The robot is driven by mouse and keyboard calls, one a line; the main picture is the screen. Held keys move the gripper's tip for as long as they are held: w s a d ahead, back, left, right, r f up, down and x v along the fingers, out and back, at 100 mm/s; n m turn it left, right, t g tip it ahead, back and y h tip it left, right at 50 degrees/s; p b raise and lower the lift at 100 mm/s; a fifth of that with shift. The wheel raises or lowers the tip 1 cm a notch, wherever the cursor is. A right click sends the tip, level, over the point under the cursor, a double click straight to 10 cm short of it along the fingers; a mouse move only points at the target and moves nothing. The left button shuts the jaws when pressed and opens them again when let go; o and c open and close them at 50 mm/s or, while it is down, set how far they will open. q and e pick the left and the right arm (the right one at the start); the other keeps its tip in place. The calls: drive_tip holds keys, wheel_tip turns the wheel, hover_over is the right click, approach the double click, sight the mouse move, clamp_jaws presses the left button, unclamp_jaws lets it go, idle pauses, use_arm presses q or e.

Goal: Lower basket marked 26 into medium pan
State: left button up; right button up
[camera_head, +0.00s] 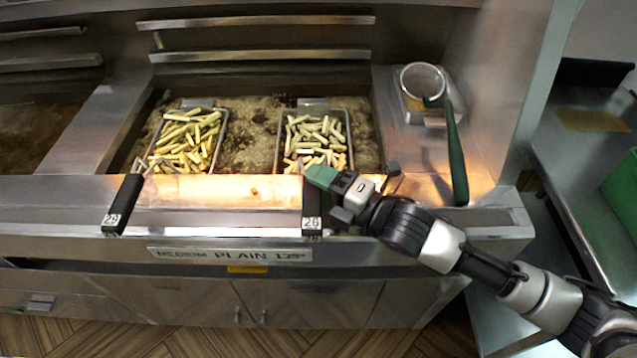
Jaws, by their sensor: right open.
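The basket marked 26 (350,152) holds pale fries and sits in the bubbling oil of the medium pan (250,135). Its black handle (311,206) hangs over the front edge, with a white 26 tag at its lower end. My right gripper (333,196) is open at the right side of this handle, close to its upper part. I cannot tell whether it touches the handle. My left gripper is not in view.
A second basket (222,135) with fries sits in the same pan at left, its black handle (122,205) over the front edge. A green-handled strainer (455,150) lies at right. Another oil pan (40,130) is at far left. Metal rails (260,56) cross behind.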

drive_tip(key=b+v, duration=0.2)
drive_tip(key=v, duration=0.7)
drive_tip(key=shift+s+d, duration=0.15)
drive_tip(key=shift+d, duration=0.15)
drive_tip(key=shift+s+d+r, duration=0.1)
drive_tip(key=shift+s+d, duration=0.2)
drive_tip(key=shift+d, duration=0.15)
